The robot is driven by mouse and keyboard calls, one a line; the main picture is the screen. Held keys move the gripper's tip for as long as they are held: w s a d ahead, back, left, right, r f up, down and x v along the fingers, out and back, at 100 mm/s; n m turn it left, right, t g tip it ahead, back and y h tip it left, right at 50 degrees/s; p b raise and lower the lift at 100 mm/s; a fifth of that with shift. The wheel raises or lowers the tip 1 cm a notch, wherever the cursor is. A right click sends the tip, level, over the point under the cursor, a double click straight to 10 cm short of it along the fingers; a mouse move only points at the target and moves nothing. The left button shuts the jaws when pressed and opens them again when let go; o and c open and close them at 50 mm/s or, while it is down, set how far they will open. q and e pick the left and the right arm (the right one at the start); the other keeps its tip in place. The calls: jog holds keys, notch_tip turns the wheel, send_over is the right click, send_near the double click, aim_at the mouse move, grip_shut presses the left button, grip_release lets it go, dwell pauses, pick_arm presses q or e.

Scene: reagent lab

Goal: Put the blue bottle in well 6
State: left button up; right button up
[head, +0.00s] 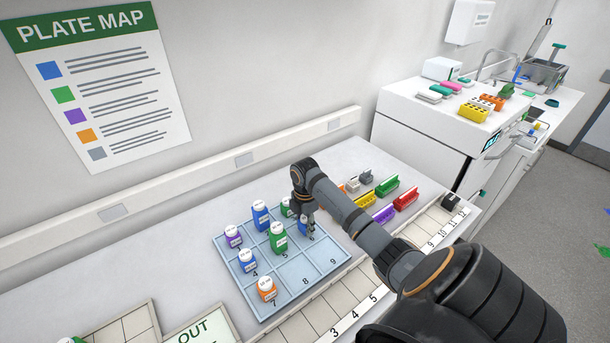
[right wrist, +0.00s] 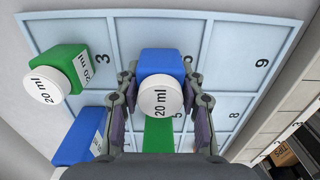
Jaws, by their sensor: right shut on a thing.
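A blue bottle (head: 304,228) with a white cap is between the fingers of my right gripper (head: 303,212) at well 6 of the pale blue tray (head: 318,283). In the right wrist view the blue bottle (right wrist: 161,63), its cap marked 20 ml, sits between the two fingertips of my right gripper (right wrist: 160,88), over the cell between wells 3 and 9. The bottle looks upright. I cannot tell whether its base touches the well floor. My left gripper is out of view.
Well 3 holds a green bottle (right wrist: 62,72); well 5 holds another green bottle (head: 278,238). Purple (head: 233,237), blue (head: 261,217), blue (head: 247,261) and orange (head: 266,290) bottles fill other wells. Wells 8 and 9 are empty. Coloured racks (head: 384,213) stand right of the tray.

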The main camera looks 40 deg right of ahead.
jog(key=shift+f, duration=0.35)
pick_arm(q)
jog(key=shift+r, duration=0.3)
pick_arm(e)
jog(key=shift+f, duration=0.2)
jog(key=shift+f, duration=0.1)
jog(key=o, duration=1.1)
notch_tip(320, 180, up, 9)
jog(key=shift+w+f+b, duration=0.1)
jog(key=shift+f+b, duration=0.1)
jog(key=shift+b, duration=1.05)
notch_tip(320, 180, up, 4)
jog(key=shift+f+p, duration=0.1)
jog(key=shift+p, duration=0.5)
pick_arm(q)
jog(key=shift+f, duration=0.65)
